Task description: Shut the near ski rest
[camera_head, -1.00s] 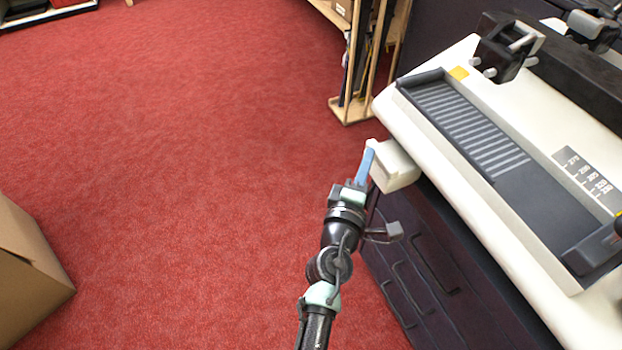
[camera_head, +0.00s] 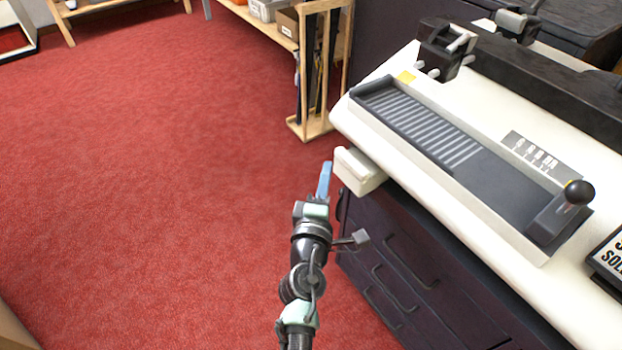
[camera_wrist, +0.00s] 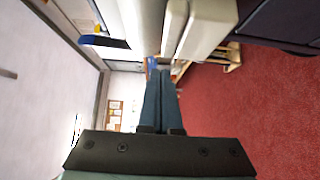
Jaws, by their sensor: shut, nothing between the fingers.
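A small cream-white block (camera_head: 358,172) sticks out from the left end of the white bench top (camera_head: 480,215), over the dark drawers; it appears to be the near ski rest. It also shows at the top of the wrist view (camera_wrist: 207,28). My gripper (camera_head: 326,166) is shut and empty, its blue fingers just left of the block's outer end. In the head view a narrow strip of red floor shows between them. In the wrist view the shut fingers (camera_wrist: 161,84) point past the block; I cannot tell their exact depth.
The dark drawer cabinet (camera_head: 410,275) with bar handles stands under the bench. Black clamps (camera_head: 446,50) and a ridged grey tray (camera_head: 430,130) are on top. A wooden rack (camera_head: 318,125) stands beyond the bench's end. Red carpet on the left is clear.

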